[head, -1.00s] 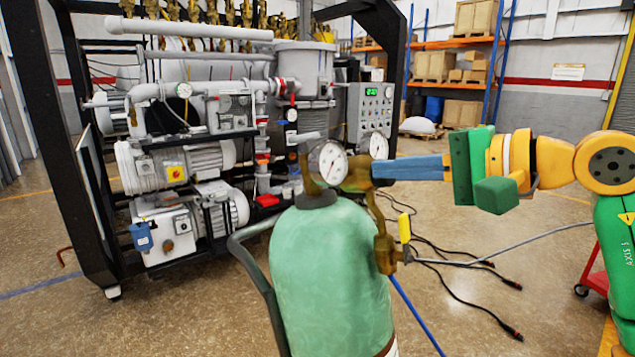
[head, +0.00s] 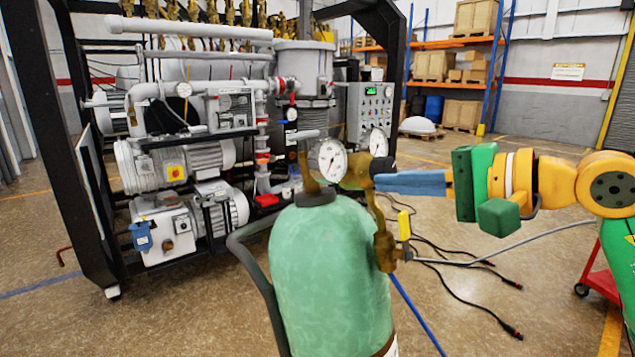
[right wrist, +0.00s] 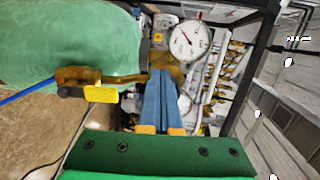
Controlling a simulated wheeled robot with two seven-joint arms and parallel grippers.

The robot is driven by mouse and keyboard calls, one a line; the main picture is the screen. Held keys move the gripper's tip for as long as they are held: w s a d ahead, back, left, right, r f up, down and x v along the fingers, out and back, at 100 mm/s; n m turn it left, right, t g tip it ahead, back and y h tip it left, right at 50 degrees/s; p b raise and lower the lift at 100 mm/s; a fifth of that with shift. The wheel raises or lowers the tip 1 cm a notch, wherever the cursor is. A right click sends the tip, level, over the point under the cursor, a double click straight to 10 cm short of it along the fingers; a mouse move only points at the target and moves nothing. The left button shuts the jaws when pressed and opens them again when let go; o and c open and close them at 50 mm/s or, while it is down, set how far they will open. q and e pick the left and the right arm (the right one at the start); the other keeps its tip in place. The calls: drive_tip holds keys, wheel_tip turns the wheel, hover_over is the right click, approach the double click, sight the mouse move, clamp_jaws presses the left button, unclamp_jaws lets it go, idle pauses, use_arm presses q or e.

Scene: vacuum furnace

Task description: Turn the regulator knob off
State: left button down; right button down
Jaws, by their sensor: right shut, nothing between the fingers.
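The regulator (head: 355,176) is a brass body on top of the green gas cylinder (head: 330,265), with a white round gauge (head: 332,160) and a second gauge (head: 378,142) behind. Its dark knob (head: 383,165) shows at the right end of the brass body. My right gripper (head: 377,183) has its blue fingers together, empty, with tips just below the knob; I cannot tell whether they touch it. In the right wrist view the fingertips (right wrist: 161,74) lie against or just in front of the brass body, and the knob is hidden. My left gripper is out of view.
A yellow-handled valve (head: 404,225) sits below the regulator, with a grey hose running right and a blue hose down. The vacuum furnace frame (head: 98,250) stands behind on the left. Black cables (head: 470,295) lie on the floor. Shelves (head: 450,43) stand at the back.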

drive_tip(key=shift+f, duration=0.15)
idle(0.3)
drive_tip(key=v, duration=0.6)
drive_tip(key=shift+s+b, duration=0.2)
drive_tip(key=shift+b, duration=0.15)
drive_tip(key=shift+w+f, duration=0.1)
drive_tip(key=shift+f, duration=0.05)
